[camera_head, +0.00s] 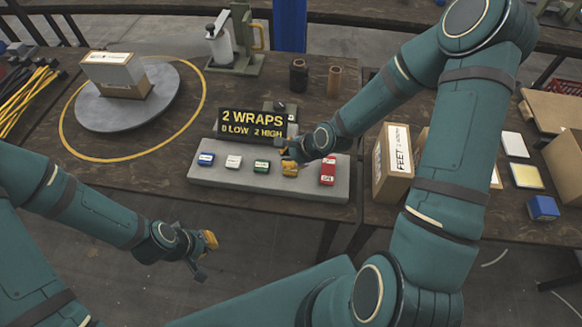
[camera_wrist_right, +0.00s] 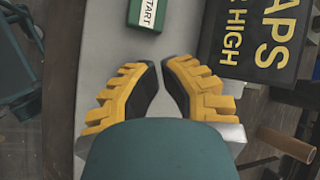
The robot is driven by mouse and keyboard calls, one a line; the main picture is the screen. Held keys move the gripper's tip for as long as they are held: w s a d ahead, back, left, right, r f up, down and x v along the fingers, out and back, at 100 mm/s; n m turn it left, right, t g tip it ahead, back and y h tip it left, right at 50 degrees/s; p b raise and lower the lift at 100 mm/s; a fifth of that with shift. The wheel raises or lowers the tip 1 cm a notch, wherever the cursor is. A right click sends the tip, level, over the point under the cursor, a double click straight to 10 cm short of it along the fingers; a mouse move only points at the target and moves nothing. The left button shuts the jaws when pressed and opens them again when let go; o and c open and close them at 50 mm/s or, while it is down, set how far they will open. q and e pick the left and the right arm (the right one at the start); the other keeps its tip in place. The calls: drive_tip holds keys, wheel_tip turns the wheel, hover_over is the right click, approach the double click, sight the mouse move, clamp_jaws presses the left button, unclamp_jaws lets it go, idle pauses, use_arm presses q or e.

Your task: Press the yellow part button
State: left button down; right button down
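A grey panel (camera_head: 222,182) on the table bears a row of small buttons. The yellow button (camera_head: 290,169) is between the green button (camera_head: 262,166) and the red button (camera_head: 328,170). My right gripper (camera_head: 285,154) is low over the panel, right by the yellow button; whether they touch is unclear. In the right wrist view its yellow-and-black fingertips (camera_wrist_right: 160,66) almost meet, with nothing visible between them. The green START button (camera_wrist_right: 147,14) lies just beyond them; the yellow button is hidden there. My left gripper (camera_head: 205,255) hangs in front of the table, its opening unclear.
A sign (camera_head: 252,126) reading "2 WRAPS 0 LOW 2 HIGH" stands behind the panel. Blue (camera_head: 206,158) and white (camera_head: 233,162) buttons are on its left. A carton (camera_head: 393,160) stands to the right; a round turntable (camera_head: 165,98) with a box is at left.

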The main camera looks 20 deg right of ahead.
drive_tip(key=shift+f, duration=0.1)
drive_tip(key=shift+f+b, duration=0.3)
drive_tip(key=shift+f, duration=0.05)
drive_tip(key=shift+f+b, duration=0.35)
drive_tip(key=shift+f, duration=0.15)
idle(0.8)
drive_tip(key=shift+r, duration=0.1)
drive_tip(key=shift+r+p, duration=0.8)
drive_tip(key=shift+r, duration=0.05)
wheel_tip(320, 180, up, 5)
drive_tip(key=p, duration=0.4)
idle(0.4)
